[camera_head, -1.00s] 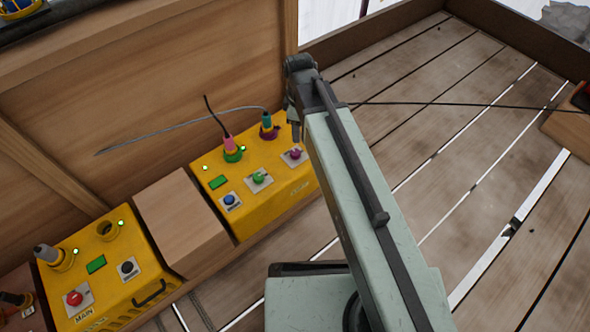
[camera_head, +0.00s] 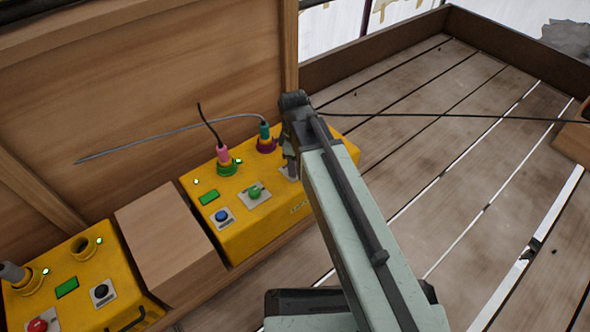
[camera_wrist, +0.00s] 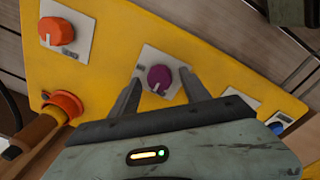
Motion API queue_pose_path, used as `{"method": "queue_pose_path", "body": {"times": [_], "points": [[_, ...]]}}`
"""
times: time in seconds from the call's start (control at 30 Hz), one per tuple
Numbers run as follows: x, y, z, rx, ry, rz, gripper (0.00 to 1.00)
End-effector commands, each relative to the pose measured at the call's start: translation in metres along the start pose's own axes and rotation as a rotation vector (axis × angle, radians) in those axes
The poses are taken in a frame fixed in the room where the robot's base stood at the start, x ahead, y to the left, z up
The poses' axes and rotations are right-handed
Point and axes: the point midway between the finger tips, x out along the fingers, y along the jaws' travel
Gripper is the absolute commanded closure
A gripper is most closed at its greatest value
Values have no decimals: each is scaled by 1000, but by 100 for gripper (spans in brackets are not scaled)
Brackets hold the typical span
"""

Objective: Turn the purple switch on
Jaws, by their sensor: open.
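The purple switch (camera_wrist: 160,79) is a round knob with a pale pointer mark on a light square plate, near the middle of the wrist view. My gripper (camera_wrist: 160,90) is open, with one finger on each side of the knob. I cannot tell whether either finger touches it. In the head view my gripper (camera_head: 291,165) points down over the right part of the yellow box (camera_head: 260,222) and hides the purple knob. Only an edge of its plate shows there.
A green knob (camera_head: 254,192) and a blue one (camera_head: 221,216) sit left of my gripper. An orange knob (camera_wrist: 56,31) and orange socket (camera_wrist: 64,104) lie on the other side. Plugs with cables (camera_head: 223,155) stand behind. A wooden block (camera_head: 170,240) separates a second yellow box (camera_head: 75,275).

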Motion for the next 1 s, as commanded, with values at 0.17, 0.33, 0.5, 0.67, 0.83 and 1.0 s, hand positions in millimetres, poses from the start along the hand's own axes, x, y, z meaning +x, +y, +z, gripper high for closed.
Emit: {"method": "queue_pose_path", "body": {"times": [0.17,0.33,0.5,0.67,0.83,1.0], "points": [[1,0,0,0,0,0,45],[1,0,0,0,0,0,73],[1,0,0,0,0,0,100],[1,0,0,11,-1,0,100],[1,0,0,66,-3,1,100],[1,0,0,174,-9,1,100]]}}
